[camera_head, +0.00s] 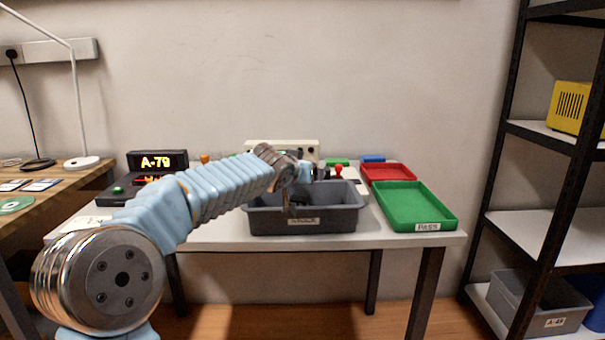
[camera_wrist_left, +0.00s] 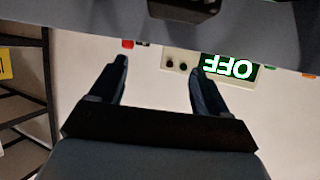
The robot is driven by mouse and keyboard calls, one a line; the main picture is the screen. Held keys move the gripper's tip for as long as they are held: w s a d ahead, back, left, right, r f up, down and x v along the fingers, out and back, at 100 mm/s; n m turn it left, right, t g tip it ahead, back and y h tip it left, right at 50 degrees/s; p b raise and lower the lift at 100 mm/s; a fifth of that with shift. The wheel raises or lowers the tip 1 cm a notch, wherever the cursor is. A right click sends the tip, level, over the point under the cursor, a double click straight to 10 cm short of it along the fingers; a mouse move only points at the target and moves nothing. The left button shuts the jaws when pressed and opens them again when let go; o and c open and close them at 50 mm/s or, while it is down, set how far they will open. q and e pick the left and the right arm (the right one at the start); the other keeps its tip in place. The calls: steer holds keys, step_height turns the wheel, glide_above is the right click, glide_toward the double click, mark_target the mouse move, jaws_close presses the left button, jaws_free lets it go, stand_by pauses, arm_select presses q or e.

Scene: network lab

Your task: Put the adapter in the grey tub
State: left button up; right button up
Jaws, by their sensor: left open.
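The grey tub (camera_head: 335,220) stands on the white table, with a label on its front wall. My left arm reaches over it from the left. A grey surface, apparently the tub (camera_wrist_left: 70,12), crosses the top of that view. A black blocky thing (camera_wrist_left: 183,9) shows against it, perhaps the adapter; I cannot tell whether it lies inside. My right gripper is not in view.
A green tray (camera_head: 415,205) marked PASS and a red tray (camera_head: 388,172) stand right of the tub. A lit A-79 display (camera_head: 157,161) is at the left. A black shelf rack (camera_head: 499,150) stands at the right.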

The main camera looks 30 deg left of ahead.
arm_select(q)
steer(key=shift+r, duration=0.1)
steer(key=shift+r+p, duration=0.25)
steer(key=shift+p, duration=0.1)
steer(key=shift+r+p, duration=0.5)
steer(key=shift+p, duration=0.1)
steer(key=b+v, duration=0.2)
steer(key=v, duration=0.9)
steer(key=shift+s, duration=0.45)
steer(key=shift+d, duration=0.15)
